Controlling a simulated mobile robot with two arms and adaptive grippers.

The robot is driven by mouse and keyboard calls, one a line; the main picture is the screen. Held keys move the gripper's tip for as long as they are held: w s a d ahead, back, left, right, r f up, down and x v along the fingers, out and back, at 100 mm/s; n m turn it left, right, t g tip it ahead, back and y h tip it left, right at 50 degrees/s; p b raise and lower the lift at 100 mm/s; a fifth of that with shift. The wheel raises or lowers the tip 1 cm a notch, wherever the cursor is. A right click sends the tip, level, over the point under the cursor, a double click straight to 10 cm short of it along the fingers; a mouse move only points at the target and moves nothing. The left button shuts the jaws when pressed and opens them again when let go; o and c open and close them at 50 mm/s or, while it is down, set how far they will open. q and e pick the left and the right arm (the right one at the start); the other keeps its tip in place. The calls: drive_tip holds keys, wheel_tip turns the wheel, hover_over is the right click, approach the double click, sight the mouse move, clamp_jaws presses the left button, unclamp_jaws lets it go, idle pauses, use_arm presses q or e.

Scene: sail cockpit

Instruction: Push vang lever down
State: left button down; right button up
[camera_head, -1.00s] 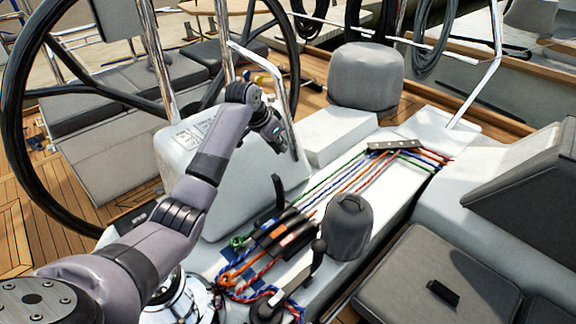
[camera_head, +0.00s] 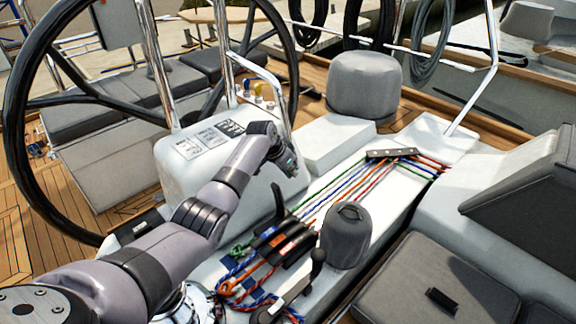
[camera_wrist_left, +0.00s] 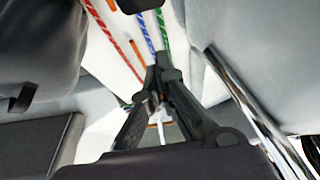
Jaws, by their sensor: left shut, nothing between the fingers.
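A bank of black rope clutches (camera_head: 284,242) sits on the white cockpit console, with coloured ropes running through it. One black lever (camera_head: 278,202) at its left end stands up, while the other levers lie flat. I cannot read which lever is labelled vang. My left gripper (camera_head: 291,168) hangs above and beyond the raised lever, beside the white pedestal, apart from the clutches. The left wrist view shows its fingers (camera_wrist_left: 157,78) shut together and empty, with ropes beyond them. A dark piece (camera_wrist_left: 136,5) at that view's top edge is too cut off to identify. My right gripper is not in view.
A grey covered winch (camera_head: 346,236) stands close to the right of the clutches, with a black-knobbed lever (camera_head: 317,262) in front. The steering wheel (camera_head: 20,120) and white pedestal (camera_head: 175,165) stand at left.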

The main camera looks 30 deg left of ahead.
use_arm(q)
drive_tip(key=s, duration=0.1)
drive_tip(key=s+a+p, duration=0.1)
drive_tip(key=s+p, duration=0.1)
drive_tip(key=shift+s+a+f, duration=0.2)
drive_tip(key=shift+s+f, duration=0.05)
drive_tip(key=shift+s, duration=0.1)
